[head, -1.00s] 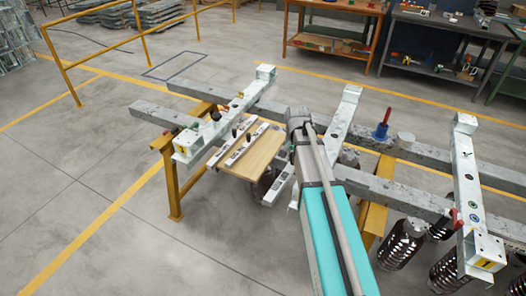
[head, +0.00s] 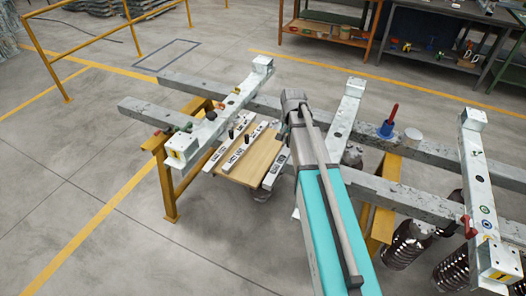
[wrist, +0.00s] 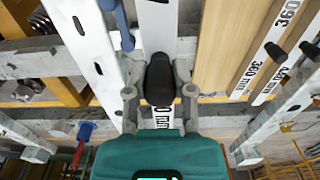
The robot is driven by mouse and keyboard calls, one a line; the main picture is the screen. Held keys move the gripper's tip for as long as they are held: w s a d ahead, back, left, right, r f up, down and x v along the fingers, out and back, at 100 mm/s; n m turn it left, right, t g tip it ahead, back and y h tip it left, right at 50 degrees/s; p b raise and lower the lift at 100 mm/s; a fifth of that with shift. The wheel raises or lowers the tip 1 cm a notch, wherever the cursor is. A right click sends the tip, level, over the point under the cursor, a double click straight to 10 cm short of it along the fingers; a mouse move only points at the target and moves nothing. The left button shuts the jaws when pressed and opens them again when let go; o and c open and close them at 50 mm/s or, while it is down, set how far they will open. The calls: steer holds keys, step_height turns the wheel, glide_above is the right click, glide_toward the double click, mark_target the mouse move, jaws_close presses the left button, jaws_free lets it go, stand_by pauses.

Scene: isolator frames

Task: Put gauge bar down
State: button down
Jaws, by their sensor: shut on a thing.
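The gauge bar in my gripper is a pale flat bar with a black knob; in the wrist view the bar (wrist: 156,28) runs upward from the jaws, its marking partly covered, ending "0 mm". My gripper (wrist: 160,92) is shut on the knob. In the head view this bar (head: 275,170) lies along the right edge of a wooden board (head: 248,163), roughly parallel to the other bars. Whether it touches the board is unclear. My arm hides the jaws in the head view. Two other labelled bars with black knobs, the left bar (head: 221,150) and middle bar (head: 241,147), lie at the board's left side.
Long grey beams and pale cross arms (head: 345,112) surround the board on a yellow stand (head: 168,182). A blue holder with a red handle (head: 388,127) and a pale cylinder (head: 412,137) stand on the beam to the right.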

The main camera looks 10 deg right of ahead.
steer(key=shift+w, duration=0.2)
steer(key=shift+w+a+f, duration=0.2)
steer(key=shift+w+f, duration=0.05)
steer(key=shift+w, duration=0.15)
steer(key=w+a+f+b, duration=0.6)
steer(key=w+f+b, duration=0.2)
steer(key=w+b, duration=0.1)
steer(key=shift+w+a+f, duration=0.15)
steer(key=shift+w+f, duration=0.1)
steer(key=shift+w, duration=0.45)
steer(key=shift+w+a+f+b, duration=0.25)
steer(key=shift+w+f+b, duration=0.2)
steer(key=shift+f+b, duration=0.25)
steer(key=shift+s+f+b, duration=0.1)
steer(key=shift+f+b, duration=1.2)
steer(key=shift+b, duration=0.05)
steer(key=shift+f, duration=0.15)
